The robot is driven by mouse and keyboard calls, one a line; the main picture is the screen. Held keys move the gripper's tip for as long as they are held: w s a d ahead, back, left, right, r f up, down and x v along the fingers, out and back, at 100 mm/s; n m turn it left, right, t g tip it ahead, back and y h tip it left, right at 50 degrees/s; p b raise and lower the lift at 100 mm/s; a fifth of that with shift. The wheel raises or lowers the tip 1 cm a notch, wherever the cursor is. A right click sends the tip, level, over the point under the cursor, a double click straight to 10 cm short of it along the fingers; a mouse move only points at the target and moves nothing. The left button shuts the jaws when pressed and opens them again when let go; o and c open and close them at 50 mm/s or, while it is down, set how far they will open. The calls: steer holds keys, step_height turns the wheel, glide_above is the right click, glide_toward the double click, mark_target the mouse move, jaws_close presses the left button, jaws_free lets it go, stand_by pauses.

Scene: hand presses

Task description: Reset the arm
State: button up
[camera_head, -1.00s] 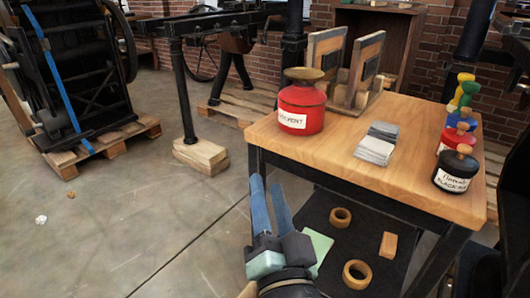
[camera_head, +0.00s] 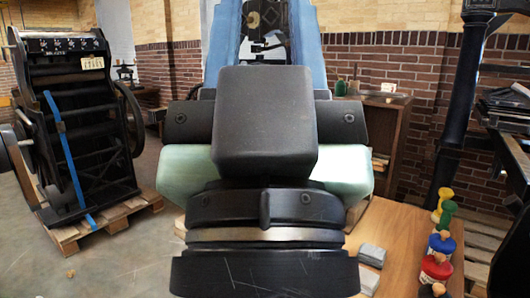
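My gripper (camera_head: 264,20) is raised close in front of the head camera and fills the middle of the view. Its two blue fingers point up and stand apart, with background showing in the gap between them. Nothing is held between the parts of the fingers I can see; the very tips are cut off by the top edge. The gripper's dark body and pale green sides hide much of the wooden table (camera_head: 411,238) behind it.
Grey blocks (camera_head: 371,256) lie on the table. Several coloured jars, including a red one (camera_head: 436,268), line its right side. A black press (camera_head: 82,130) on a pallet stands at left. A dark column (camera_head: 455,120) rises at right. Open floor (camera_head: 120,262) shows at lower left.

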step_height(320, 180, up, 27)
steer(key=p, duration=2.4)
steer(key=shift+f, duration=0.2)
steer(key=shift+s+f, duration=0.1)
